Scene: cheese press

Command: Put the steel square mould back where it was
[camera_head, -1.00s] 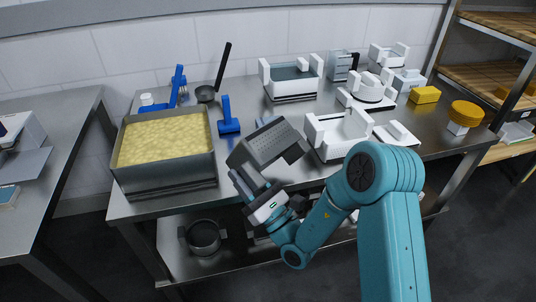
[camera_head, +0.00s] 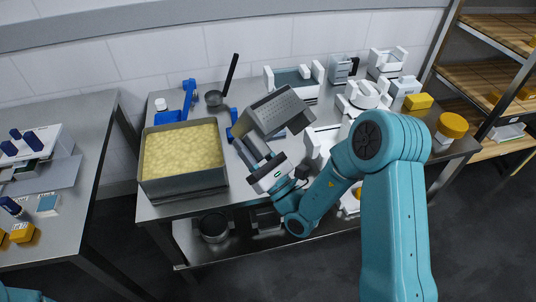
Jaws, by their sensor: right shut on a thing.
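The steel square mould (camera_head: 279,109) is a grey box with small holes in its face. It is tilted and held above the steel table (camera_head: 243,185). My right gripper (camera_head: 257,153) is shut on its lower left side. The mould and my right arm hide part of the table and of the white moulds behind. My left gripper is not in view; only a bit of teal, likely my left arm, shows at the bottom left corner.
A steel vat (camera_head: 184,185) of yellow curd stands left of the mould. White moulds (camera_head: 303,78) and yellow cheeses (camera_head: 452,125) stand at the back and right. A ladle (camera_head: 215,97) and blue tools (camera_head: 188,98) lie behind the vat. Another table (camera_head: 82,205) is at the left.

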